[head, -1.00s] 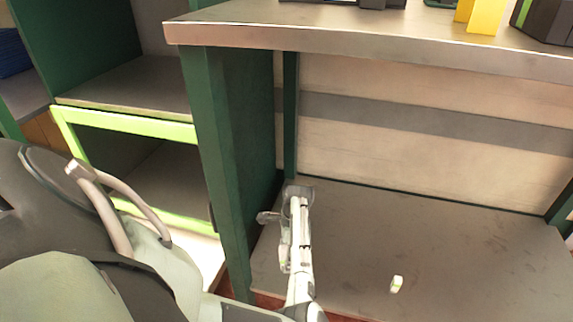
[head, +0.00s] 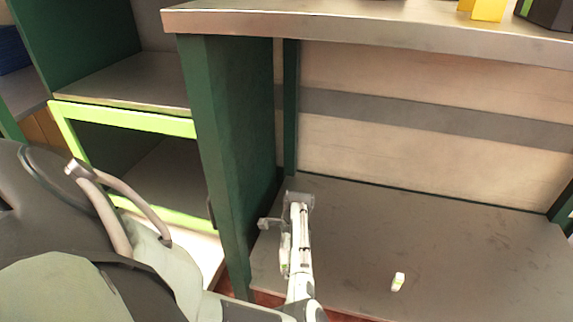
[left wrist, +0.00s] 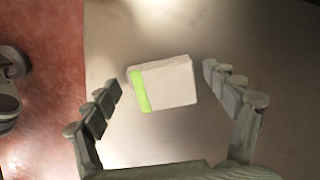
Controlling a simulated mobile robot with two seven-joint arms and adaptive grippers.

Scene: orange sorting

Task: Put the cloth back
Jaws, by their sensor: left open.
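A small white block-like piece with a bright green stripe lies on the grey lower shelf in the head view (head: 398,282). In the left wrist view a white piece with a green stripe (left wrist: 163,84) lies on a grey surface, centred ahead between the fingers and apart from them. It looks like the same piece, and I cannot tell whether it is the cloth. My left gripper (head: 284,212) is over the left part of the lower shelf; its fingers are small in the head view. In the left wrist view it is open and empty (left wrist: 172,105). My right gripper is out of view.
The worktop (head: 370,28) overhangs the lower shelf (head: 455,255). A green upright panel (head: 222,160) stands close left of my left arm. Left of it is a cabinet with a bright green frame (head: 130,119). Reddish floor (left wrist: 45,90) shows past the shelf edge.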

